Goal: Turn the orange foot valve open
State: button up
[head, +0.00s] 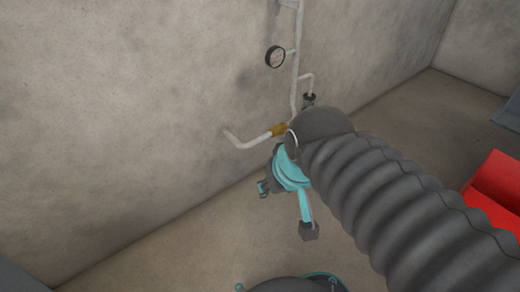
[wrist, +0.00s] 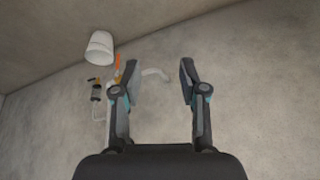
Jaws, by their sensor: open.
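An orange lever (wrist: 117,68), which looks like the foot valve's handle, shows in the wrist view, just left of the left finger. Its lower part is partly hidden by that finger. My gripper (wrist: 160,70) is open with nothing between its fingers, and the lever lies outside them. A bent white pipe (wrist: 155,74) shows behind the fingers. In the head view, a brass-coloured fitting (head: 278,130) sits on a bent white pipe (head: 245,143) by the wall. No orange handle is clear there; my arm covers the area just right of the fitting.
A white cup-shaped thing (wrist: 100,46) and a small dark fitting with an orange tip (wrist: 96,90) are left of the lever. A round gauge (head: 275,57) is on the upright pipe (head: 296,70). A red box (head: 495,190) is at right. Floor left of my arm is clear.

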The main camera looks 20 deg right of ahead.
jog(key=w+f+m+g+y+p, duration=0.1)
jog(key=w+f+m+y, duration=0.25)
jog(key=w+m, duration=0.2)
jog(key=w+d+f+m+y+p, duration=0.1)
jog(key=w+f+m+y+p, duration=0.15)
jog(key=w+m+y, duration=0.35)
jog(key=w+f+m+g+y+p, duration=0.1)
jog(key=w+f+m+y, duration=0.2)
jog(key=w, duration=0.4)
jog(key=w+d+f+m+t+h+p, duration=0.1)
jog(key=w+d+f+m+t+h, duration=0.2)
jog(key=d+f+m+t, duration=0.55)
jog(key=w+d+f+m+t+h+p, duration=0.25)
jog(key=d+f+m+t+h, duration=0.2)
jog(key=d+f+m, duration=0.75)
jog(key=w+n, duration=0.1)
jog(key=w, duration=0.3)
jog(key=w+a+r+n, duration=0.1)
jog(key=w, duration=0.4)
jog(key=w+a+n+y+b, duration=0.1)
jog(key=w, duration=0.3)
jog(key=shift+w+a+r+t, duration=0.15)
jog(key=shift+w+a+t, duration=0.1)
jog(key=shift+t, duration=0.15)
grip_shut()
